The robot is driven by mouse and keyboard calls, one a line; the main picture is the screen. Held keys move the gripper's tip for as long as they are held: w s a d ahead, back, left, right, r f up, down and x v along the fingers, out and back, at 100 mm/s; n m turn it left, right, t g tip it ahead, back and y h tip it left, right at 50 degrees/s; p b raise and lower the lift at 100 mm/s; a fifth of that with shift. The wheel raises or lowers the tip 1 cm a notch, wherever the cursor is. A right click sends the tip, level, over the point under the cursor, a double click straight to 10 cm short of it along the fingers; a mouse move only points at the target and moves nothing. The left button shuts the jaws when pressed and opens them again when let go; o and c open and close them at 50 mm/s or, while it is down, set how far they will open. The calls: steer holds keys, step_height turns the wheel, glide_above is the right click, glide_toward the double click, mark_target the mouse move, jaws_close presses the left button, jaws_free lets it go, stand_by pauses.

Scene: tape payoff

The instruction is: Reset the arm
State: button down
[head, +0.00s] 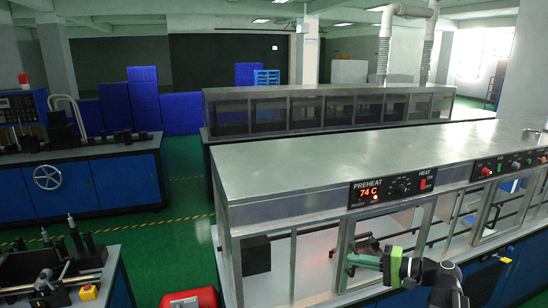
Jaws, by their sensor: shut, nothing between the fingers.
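My gripper (352,260) is at the lower right of the head view, in front of an open bay of the long metal machine (300,170). It is shut and empty and points left. The dark and green parts of my arm come in from the lower right edge behind it. I cannot tell how far the fingertips are from the machine's frame.
The machine's front has a preheat panel (393,188) reading 74 C above my gripper, and upright frame posts beside it. A red object (190,300) stands on the green floor at the bottom.

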steer(key=s+a+f+n+g+h+b, duration=0.2)
steer(key=s+a+f+n+g+h, duration=0.15)
steer(key=a+f, duration=0.75)
steer(key=s+a+f+n+g+h+b, duration=0.3)
steer(key=a+f+g, duration=0.2)
steer(key=a+f, duration=0.55)
steer(key=s+d+f+h, duration=0.1)
steer(key=d+f+h, duration=0.2)
steer(key=d+h, duration=0.3)
steer(key=d, duration=0.3)
steer(key=shift+s+d+f, duration=0.25)
steer(key=shift+d+f, duration=0.05)
steer(key=shift+d, duration=0.05)
